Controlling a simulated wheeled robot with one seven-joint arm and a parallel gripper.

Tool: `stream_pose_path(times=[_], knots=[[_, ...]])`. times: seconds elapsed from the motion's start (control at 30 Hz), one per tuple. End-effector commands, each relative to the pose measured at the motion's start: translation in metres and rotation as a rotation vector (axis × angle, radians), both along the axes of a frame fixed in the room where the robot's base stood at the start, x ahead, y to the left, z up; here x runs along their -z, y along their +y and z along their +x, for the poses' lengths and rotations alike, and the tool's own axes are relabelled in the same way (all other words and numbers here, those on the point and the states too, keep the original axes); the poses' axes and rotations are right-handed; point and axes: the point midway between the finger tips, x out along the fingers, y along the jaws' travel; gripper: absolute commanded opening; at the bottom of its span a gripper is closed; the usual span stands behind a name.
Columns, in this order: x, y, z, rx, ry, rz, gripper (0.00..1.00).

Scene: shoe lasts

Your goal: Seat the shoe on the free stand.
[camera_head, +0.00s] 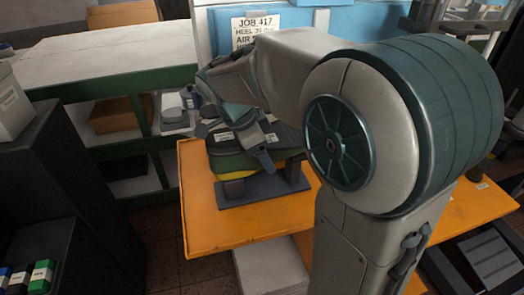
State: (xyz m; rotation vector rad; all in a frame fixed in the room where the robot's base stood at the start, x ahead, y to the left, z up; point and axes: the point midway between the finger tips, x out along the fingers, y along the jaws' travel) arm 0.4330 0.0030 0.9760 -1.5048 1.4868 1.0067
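A dark-topped, shoe-like form (228,162) with green and yellow lower layers is at the left part of the orange table (208,232). A blue-grey base plate (240,197) lies beneath it, with an upright part at its right. Small pale tags show on the dark top. My gripper (258,145) is over this form, with one finger slanting down in front of its right part. My arm covers much of the area behind and to the right. I cannot tell whether the gripper holds anything, nor clearly separate shoe from stand.
A white-topped bench (105,48) with green framing stands at the back left, with a brown box (112,115) on its shelf. A black cabinet (45,150) is at the left. A job sign (253,30) hangs behind. The table's front left corner is bare.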

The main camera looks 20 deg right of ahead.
Motion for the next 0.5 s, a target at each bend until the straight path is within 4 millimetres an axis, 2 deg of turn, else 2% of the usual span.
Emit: stream_pose_path(times=[0.03,0.07,0.33,0.5], knots=[[-0.001,0.000,0.000,0.000,-0.001,0.000,0.81],[-0.001,0.000,0.000,0.000,-0.001,0.000,0.88],[0.001,0.000,-0.001,0.000,0.003,0.000,0.88],[-0.013,0.006,0.000,0.000,-0.001,0.001,0.88]])
